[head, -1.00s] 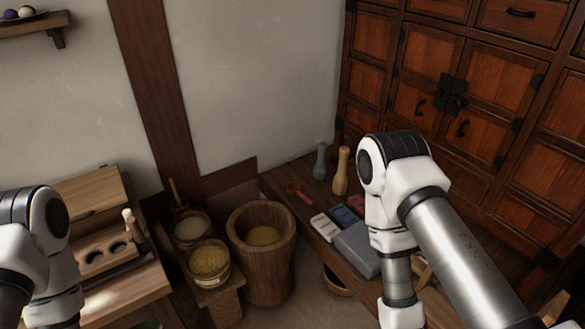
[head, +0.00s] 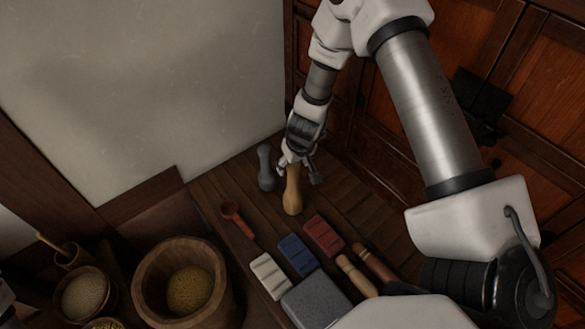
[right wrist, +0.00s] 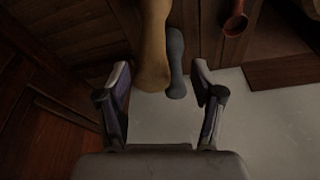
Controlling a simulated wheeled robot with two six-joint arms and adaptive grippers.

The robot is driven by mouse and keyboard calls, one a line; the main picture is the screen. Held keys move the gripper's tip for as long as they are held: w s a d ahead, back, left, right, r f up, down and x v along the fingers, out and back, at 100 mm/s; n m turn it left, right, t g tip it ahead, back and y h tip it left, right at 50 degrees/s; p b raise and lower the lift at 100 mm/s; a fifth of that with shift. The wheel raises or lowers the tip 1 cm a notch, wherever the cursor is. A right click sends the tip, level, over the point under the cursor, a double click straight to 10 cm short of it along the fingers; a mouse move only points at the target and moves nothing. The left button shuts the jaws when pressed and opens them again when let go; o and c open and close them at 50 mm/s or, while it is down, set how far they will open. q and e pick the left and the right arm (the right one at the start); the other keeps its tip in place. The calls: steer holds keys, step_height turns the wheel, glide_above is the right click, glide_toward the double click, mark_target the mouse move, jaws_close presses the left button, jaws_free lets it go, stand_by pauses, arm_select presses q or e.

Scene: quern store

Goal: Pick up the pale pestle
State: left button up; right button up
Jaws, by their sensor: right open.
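The pale pestle (head: 292,196), tan wood, stands upright on the dark wooden bench. My right gripper (head: 299,168) is at its upper end and is open. In the right wrist view the pale pestle (right wrist: 152,52) reaches in between the two spread fingers of the gripper (right wrist: 162,82), with gaps at both sides. A grey pestle (head: 265,170) stands just left of it. In the right wrist view the grey pestle (right wrist: 176,62) appears close beside it. The pale pestle's top is partly hidden by the gripper in the head view. My left gripper is out of view.
The bench (head: 215,188) also holds a red spoon (head: 237,218), white (head: 268,274), blue (head: 298,254) and red (head: 323,235) blocks, a grey slab (head: 315,300) and two lying rods (head: 356,275). A wooden mortar (head: 150,270) stands left. A cabinet (head: 440,60) closes off the right.

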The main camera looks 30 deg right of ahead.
mark_target(292, 173)
steer(key=shift+w+d+r, duration=0.15)
steer(key=shift+w+d, duration=0.05)
steer(key=shift+d, duration=0.05)
steer(key=shift+r, duration=0.1)
steer(key=shift+s+a+f, duration=0.1)
steer(key=shift+a+f, duration=0.05)
steer(key=shift+f, duration=0.1)
steer(key=b+x, duration=0.2)
steer(key=x, duration=0.1)
steer(key=b+x, duration=0.3)
steer(key=x, duration=0.1)
steer(key=shift+d+f, duration=0.2)
steer(key=shift+d, duration=0.05)
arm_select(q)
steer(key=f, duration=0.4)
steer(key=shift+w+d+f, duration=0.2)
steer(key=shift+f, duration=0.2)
arm_select(e)
steer(key=shift+r, duration=0.15)
jaws_close()
